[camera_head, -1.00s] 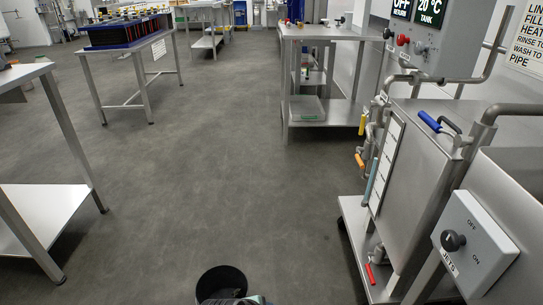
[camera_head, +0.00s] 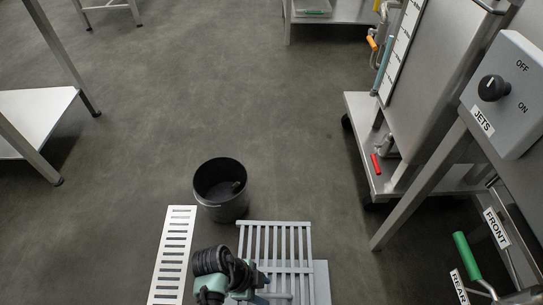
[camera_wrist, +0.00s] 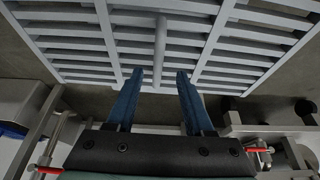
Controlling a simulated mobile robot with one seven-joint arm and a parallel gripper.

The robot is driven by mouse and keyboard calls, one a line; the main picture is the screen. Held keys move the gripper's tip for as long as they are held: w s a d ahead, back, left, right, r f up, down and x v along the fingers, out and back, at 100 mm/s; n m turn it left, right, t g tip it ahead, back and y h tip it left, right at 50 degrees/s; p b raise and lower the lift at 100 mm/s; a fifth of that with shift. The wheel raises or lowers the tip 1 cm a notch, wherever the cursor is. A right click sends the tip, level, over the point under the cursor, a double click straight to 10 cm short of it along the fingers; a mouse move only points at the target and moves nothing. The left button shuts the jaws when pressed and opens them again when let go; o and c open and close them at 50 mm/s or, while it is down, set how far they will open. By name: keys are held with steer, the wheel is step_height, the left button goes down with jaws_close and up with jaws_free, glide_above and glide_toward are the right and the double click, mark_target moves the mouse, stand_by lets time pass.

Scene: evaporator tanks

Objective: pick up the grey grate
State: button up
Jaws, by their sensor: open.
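The grey grate (camera_head: 276,243), a slatted panel with crossbars, shows at the bottom centre of the head view, partly hidden behind my arm. In the wrist view the grate (camera_wrist: 75,44) fills the upper part, with a round bar (camera_wrist: 161,45) running across its slats in the middle. My gripper (camera_wrist: 160,74) is open and empty. Its two blue fingers point towards the grate, with the end of the round bar ahead between the fingertips. I cannot tell whether the fingers touch the grate. In the head view the fingers are hard to make out.
A pale slotted panel (camera_head: 173,250) lies left of the grate. A black bucket (camera_head: 220,188) stands just beyond. A steel tank unit (camera_head: 425,95) and a JETS switch box (camera_head: 507,90) are at right, a steel table (camera_head: 40,120) at left. The floor between is clear.

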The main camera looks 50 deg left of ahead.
mark_target(270, 295)
steer(key=shift+b+x, duration=2.1)
steer(key=shift+x, duration=0.55)
steer(key=shift+d, duration=0.15)
steer(key=shift+c, duration=0.3)
jaws_close()
steer(key=shift+r, duration=0.1)
